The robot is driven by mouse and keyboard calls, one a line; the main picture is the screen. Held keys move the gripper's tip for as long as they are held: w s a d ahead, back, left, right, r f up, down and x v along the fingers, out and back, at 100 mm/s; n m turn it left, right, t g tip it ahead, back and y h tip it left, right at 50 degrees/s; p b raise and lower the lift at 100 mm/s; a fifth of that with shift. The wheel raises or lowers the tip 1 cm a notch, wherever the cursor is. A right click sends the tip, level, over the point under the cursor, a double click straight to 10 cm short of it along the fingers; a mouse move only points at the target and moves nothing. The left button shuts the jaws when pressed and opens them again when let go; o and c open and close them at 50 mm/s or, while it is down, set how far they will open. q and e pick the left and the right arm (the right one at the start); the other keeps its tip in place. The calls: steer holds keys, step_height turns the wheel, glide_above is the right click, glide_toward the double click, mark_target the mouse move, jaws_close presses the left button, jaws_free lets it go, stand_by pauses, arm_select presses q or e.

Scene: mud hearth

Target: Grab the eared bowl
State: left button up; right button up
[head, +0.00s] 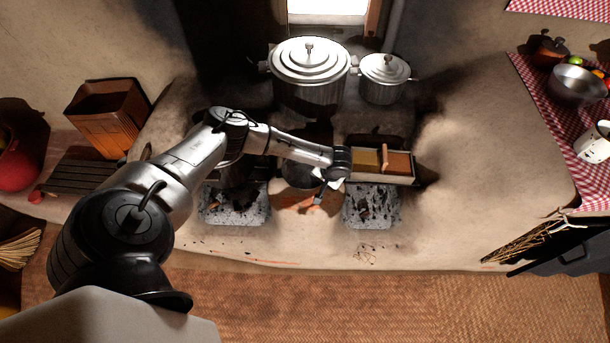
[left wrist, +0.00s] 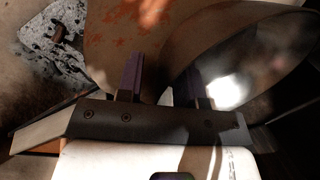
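A round dark metal bowl (head: 297,176) sits on the hearth, partly hidden behind my left forearm; its ears cannot be made out. A large, shiny curved bowl wall (left wrist: 265,65) fills the right of the left wrist view, very close to the fingers. My left gripper (head: 322,192) is at the right side of this bowl. In the left wrist view the two fingers of my left gripper (left wrist: 165,85) stand apart, with the bowl's edge near the right finger. I cannot tell whether they touch it. My right gripper is not in view.
A box with two coloured compartments (head: 382,177) lies just right of my left gripper. A large lidded pot (head: 310,85) and a smaller pot (head: 384,80) stand behind. Ash-covered grates (head: 371,207) lie in front. A metal bowl (head: 576,86) stands on the checked cloth at right.

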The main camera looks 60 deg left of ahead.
arm_select(q)
jaws_close()
stand_by(0.4)
